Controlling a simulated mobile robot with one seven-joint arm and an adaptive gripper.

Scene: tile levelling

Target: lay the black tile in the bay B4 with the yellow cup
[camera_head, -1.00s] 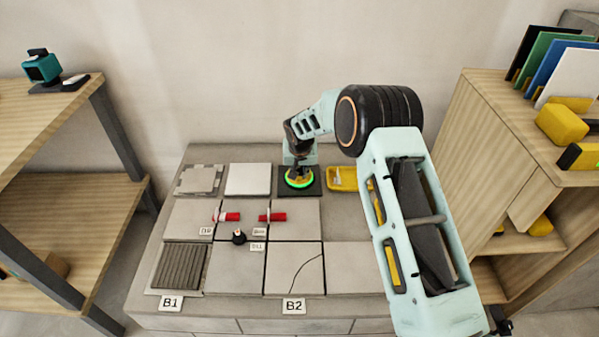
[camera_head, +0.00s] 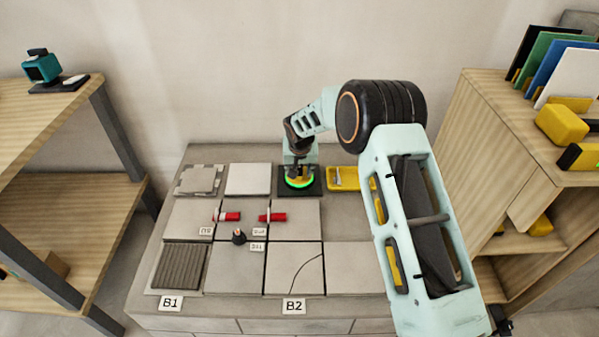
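The black tile (camera_head: 312,190) lies flat at the back of the grey block, right of a pale tile. The yellow cup (camera_head: 299,172), with a glowing green ring at its foot, stands over the middle of the black tile and looks to be touching it. My gripper (camera_head: 299,162) comes down from above and appears shut on the top of the cup; its fingers are small and partly hidden. Labels B1 (camera_head: 171,303) and B2 (camera_head: 294,306) show at the front edge. I cannot see a B4 label; my arm covers the right part of the block.
Pale tiles and a ribbed tile (camera_head: 179,266) fill the left and middle. Two red pieces (camera_head: 228,216) (camera_head: 272,217) and a dark knob (camera_head: 239,237) stick up there. A yellow tray (camera_head: 342,178) sits right of the black tile. Shelves stand on both sides.

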